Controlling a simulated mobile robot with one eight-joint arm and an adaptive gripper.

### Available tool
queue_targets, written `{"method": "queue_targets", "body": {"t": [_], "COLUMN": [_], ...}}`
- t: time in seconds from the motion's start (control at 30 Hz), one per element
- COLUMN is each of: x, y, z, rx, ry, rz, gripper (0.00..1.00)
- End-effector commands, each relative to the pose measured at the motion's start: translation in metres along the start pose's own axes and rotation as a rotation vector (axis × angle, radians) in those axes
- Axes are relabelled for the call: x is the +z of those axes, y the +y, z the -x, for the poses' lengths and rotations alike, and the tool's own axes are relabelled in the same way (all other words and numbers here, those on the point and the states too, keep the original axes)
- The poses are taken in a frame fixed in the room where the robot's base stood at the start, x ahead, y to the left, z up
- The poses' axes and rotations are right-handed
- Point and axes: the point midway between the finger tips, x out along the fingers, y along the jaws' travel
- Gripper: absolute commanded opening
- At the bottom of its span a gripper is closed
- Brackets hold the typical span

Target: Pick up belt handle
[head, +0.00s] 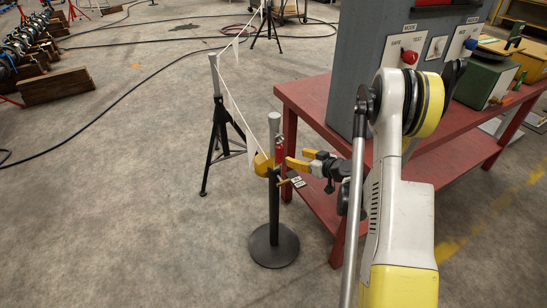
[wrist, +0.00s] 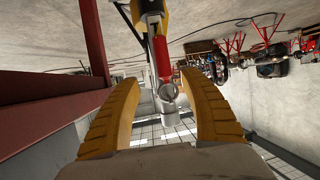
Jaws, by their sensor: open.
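A red handle with a grey, ring-like end, which I take to be the belt handle (wrist: 163,62), shows in the wrist view between the tips of my yellow fingers. My gripper (wrist: 160,82) is open, with clear space on both sides of it. In the head view the red piece (head: 281,156) is upright beside a dark post on a round base (head: 273,246). My gripper (head: 286,168) reaches it from the right. A yellow piece (head: 262,165) is at the post, where a white line ends. Contact cannot be told.
A red table (head: 345,122) carrying a grey control cabinet (head: 372,45) stands close on the right, beside my arm. A black tripod stand (head: 217,130) is behind left, with the white line (head: 228,90) passing it. Black cables cross the floor. The floor at front left is clear.

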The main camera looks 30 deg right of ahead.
Motion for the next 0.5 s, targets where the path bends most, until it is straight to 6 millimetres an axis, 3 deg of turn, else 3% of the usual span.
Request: {"method": "queue_targets", "body": {"t": [0.5], "x": [-0.002], "y": [-0.004], "z": [-0.070], "rx": [-0.002], "ry": [0.000], "rz": [0.002], "gripper": [0.52]}}
